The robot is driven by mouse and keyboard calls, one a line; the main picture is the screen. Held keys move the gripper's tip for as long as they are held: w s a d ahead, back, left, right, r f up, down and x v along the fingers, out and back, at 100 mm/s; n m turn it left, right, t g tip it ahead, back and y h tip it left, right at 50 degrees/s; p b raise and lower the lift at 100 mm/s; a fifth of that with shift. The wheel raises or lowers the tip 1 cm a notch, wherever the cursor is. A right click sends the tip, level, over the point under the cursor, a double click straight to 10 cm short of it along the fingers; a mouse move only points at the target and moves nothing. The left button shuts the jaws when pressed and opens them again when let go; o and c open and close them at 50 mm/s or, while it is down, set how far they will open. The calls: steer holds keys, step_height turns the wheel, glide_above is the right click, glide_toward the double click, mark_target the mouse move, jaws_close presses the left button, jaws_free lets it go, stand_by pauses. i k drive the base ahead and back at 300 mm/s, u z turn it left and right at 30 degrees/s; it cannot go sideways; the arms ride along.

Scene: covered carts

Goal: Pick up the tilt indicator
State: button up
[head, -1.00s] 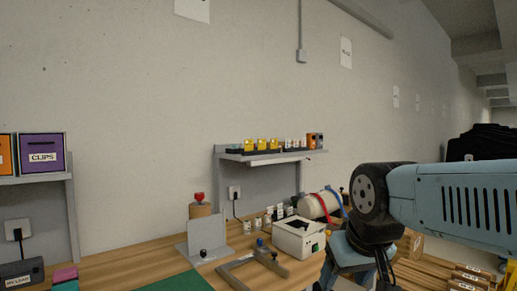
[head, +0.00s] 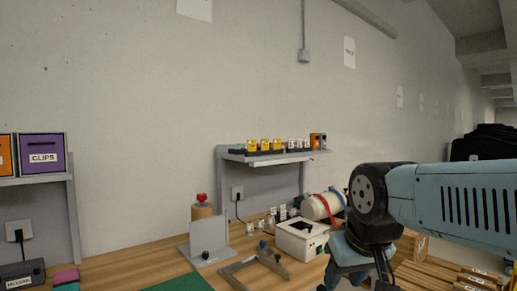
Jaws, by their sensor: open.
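I cannot tell which thing is the tilt indicator; nothing readable marks it. Small yellow pieces (head: 264,146) and small white pieces (head: 298,145) stand in a row on the back shelf (head: 270,158). Several small pale pieces (head: 271,219) stand on the bench below, behind a white box (head: 299,238) with a dark opening. My gripper (head: 357,284) hangs low at the right, in front of the bench, and is open. Its fingertips run into the bottom edge, so the space between them is mostly hidden. I see nothing held.
A grey upright plate (head: 202,240) and a grey U-shaped frame (head: 240,273) are on the wooden bench. A red-topped cylinder (head: 202,208) stands behind the plate. A cream cylinder with red and blue straps (head: 318,206) lies behind the white box.

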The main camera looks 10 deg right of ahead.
mark_target(264, 143)
steer(key=u, duration=0.25)
steer(key=i, duration=1.45)
steer(key=z, duration=0.7)
steer(key=k, duration=0.8)
steer(key=z, duration=0.2)
steer(key=i, duration=0.8)
steer(key=u, duration=0.1)
